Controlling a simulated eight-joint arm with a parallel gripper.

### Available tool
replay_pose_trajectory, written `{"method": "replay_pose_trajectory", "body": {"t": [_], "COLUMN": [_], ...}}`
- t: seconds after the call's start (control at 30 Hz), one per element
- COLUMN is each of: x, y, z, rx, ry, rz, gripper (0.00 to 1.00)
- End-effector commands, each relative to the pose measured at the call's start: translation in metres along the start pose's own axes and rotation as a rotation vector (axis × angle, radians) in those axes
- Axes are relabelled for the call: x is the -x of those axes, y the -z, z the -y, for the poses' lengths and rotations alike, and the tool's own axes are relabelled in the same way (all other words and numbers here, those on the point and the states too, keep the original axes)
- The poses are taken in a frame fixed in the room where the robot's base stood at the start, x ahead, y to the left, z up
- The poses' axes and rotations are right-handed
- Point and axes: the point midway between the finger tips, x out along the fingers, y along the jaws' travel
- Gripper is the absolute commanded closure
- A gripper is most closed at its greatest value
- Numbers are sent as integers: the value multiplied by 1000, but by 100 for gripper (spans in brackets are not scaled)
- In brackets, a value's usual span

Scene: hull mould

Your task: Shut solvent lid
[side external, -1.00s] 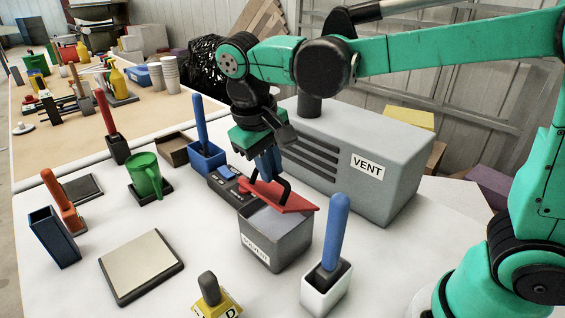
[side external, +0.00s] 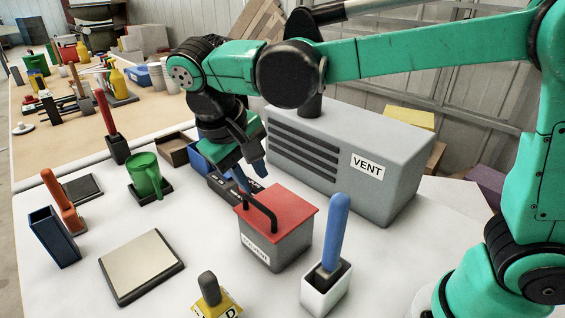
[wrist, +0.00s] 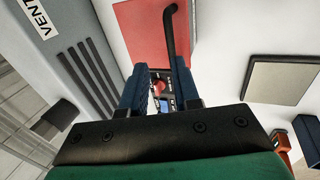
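The solvent box (side external: 285,247) is a grey bin with a label on its front. Its red lid (side external: 290,205) lies flat across the top, with a black bar handle (side external: 262,212) along its left side. In the wrist view the red lid (wrist: 155,35) and the handle (wrist: 176,38) show at the top. My gripper (side external: 245,180) is just behind and left of the lid. In the wrist view my gripper (wrist: 160,80) has its blue fingers apart with nothing held between them. The right finger is close to the handle; I cannot tell if they touch.
A grey VENT housing (side external: 350,165) stands behind the box. A white holder with a blue-handled tool (side external: 334,235) is at right front. A yellow block (side external: 218,300) is in front. A flat pad (side external: 140,265), green mug (side external: 146,175) and dark control box (side external: 222,187) are left.

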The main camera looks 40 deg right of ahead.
Motion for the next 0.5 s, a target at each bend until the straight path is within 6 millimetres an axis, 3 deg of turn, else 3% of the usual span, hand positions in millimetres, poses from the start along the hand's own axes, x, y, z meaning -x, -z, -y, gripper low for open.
{"method": "replay_pose_trajectory", "body": {"t": [0.2, 0.5], "x": [23, 26], "y": [0, 0], "z": [0, 0], "rx": [1, 0], "ry": [0, 0], "rz": [0, 1], "gripper": [73, 73]}}
